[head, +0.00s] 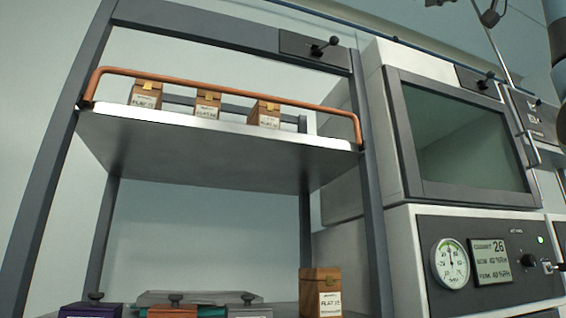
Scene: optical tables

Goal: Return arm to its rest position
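Neither of my grippers shows in the head view. A blue-grey rounded link, probably part of my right arm, cuts into the upper right edge. Its gripper end is out of the picture. Nothing of my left arm can be made out.
A raised shelf (200,150) with a copper rail (230,86) holds three small wooden boxes (208,103). Below stand another wooden box (320,292) and several lidded cases (172,310). A dark-windowed cabinet (465,145) and gauge panel (490,262) fill the right.

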